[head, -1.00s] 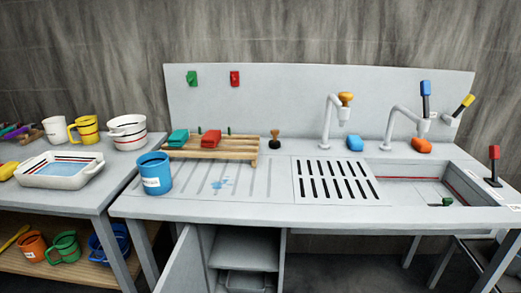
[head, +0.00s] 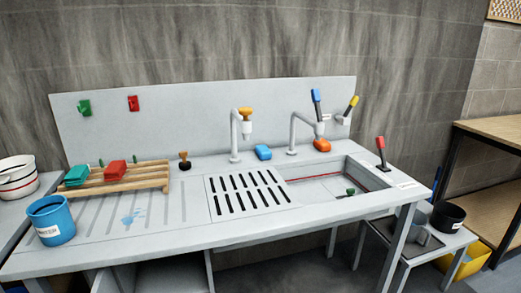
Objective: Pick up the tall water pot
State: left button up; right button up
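A blue pot (head: 52,222) with a white label stands upright at the left front end of the sink counter. On a low stand at the right are a grey vessel (head: 418,236), partly hidden by the counter leg, and a black round pot (head: 447,216) with a pale label. I cannot tell which of these is the tall water pot. Neither of my grippers is in view.
The grey sink counter (head: 165,232) has a wooden rack (head: 125,178), slotted drain, taps and a basin. A white bowl (head: 17,177) stands on the left table. A yellow bin (head: 465,262) and wooden shelf (head: 490,205) are at right. Floor shows beneath the counter.

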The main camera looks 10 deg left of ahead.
aim_at(51, 217)
jog(key=k+j, duration=0.15)
jog(key=j, duration=0.2)
jog(key=k+j+u, duration=0.1)
jog(key=k+j, duration=0.25)
jog(key=j, duration=0.3)
jog(key=k+j+u, duration=0.1)
jog(key=j, duration=0.25)
jog(key=k+j, duration=0.2)
jog(key=k+j+u, duration=0.1)
jog(key=j, duration=0.35)
